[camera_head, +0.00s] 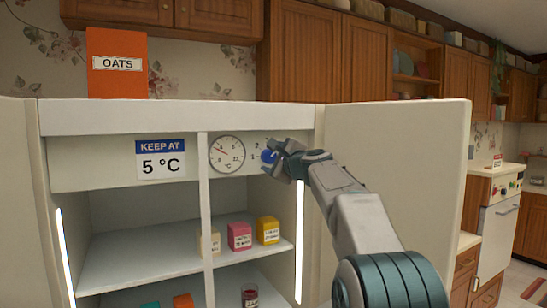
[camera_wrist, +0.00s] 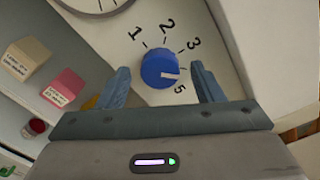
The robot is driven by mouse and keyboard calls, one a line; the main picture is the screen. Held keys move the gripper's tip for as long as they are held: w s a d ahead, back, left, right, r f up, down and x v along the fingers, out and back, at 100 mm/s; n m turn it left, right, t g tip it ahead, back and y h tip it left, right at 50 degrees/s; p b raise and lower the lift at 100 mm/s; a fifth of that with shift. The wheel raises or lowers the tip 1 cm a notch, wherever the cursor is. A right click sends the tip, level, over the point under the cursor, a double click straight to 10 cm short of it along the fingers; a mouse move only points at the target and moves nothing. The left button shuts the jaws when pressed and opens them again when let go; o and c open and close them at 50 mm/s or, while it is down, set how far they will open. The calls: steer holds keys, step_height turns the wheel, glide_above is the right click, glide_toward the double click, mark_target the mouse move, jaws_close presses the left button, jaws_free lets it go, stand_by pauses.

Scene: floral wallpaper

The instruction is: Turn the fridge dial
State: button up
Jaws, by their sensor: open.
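The blue fridge dial (camera_wrist: 160,70) sits on the white panel inside the open fridge, with numbers 1, 2, 3 and 5 showing around it. Its white pointer mark faces right, between the 3 and the 5. In the head view the dial (camera_head: 268,156) is partly hidden behind my gripper (camera_head: 277,152). In the wrist view my gripper (camera_wrist: 163,82) is open, one finger on each side of the dial, with a gap to it on both sides. A round thermometer gauge (camera_head: 227,154) is left of the dial. A sign (camera_head: 161,159) reads "KEEP AT 5 °C".
Both fridge doors stand open; the right door (camera_head: 405,165) is beside my arm. Yellow (camera_head: 267,230) and pink (camera_head: 239,236) boxes stand on the shelf below. An orange oats box (camera_head: 118,63) stands on top of the fridge.

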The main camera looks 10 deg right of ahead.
steer(key=c, duration=1)
steer(key=shift+o, duration=0.2)
steer(key=shift+f+n+b, duration=0.15)
steer(key=shift+n+b, duration=0.2)
steer(key=shift+n, duration=0.05)
steer(key=n+b, duration=0.2)
steer(key=n, duration=0.1)
steer(key=shift+f+n, duration=0.1)
steer(key=shift+n, duration=0.2)
steer(key=shift+n+b, duration=1.3)
steer(key=shift+n, duration=0.9)
